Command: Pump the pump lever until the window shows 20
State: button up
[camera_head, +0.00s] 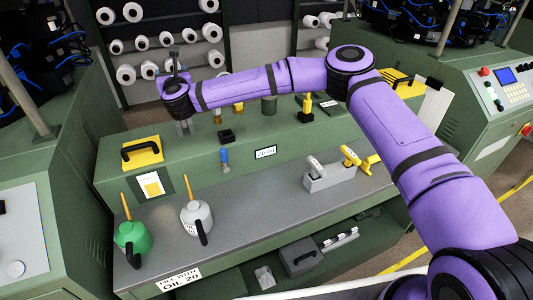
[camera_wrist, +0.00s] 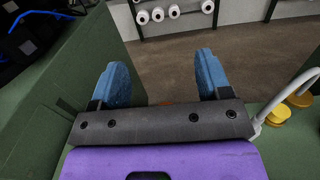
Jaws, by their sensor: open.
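My gripper (camera_head: 177,92) is at the end of the purple arm, above the back of the green console, in the head view. In the wrist view its two blue fingers are wide apart with nothing between them (camera_wrist: 163,75). A small white window or plate (camera_head: 265,152) on the console's front face seems to read "20 ml"; the print is tiny. A blue-handled part (camera_head: 224,158), which may be the pump lever, stands out from the same face to its left. My gripper is above and left of it, apart from it.
A green oil can (camera_head: 132,238) and a grey one (camera_head: 197,217) stand on the left of the grey bench (camera_head: 262,205). A grey block (camera_head: 325,178) with yellow-handled tools is on the right. Yarn cones fill racks behind. The bench middle is clear.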

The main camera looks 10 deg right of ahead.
jog(key=shift+v, duration=2.4)
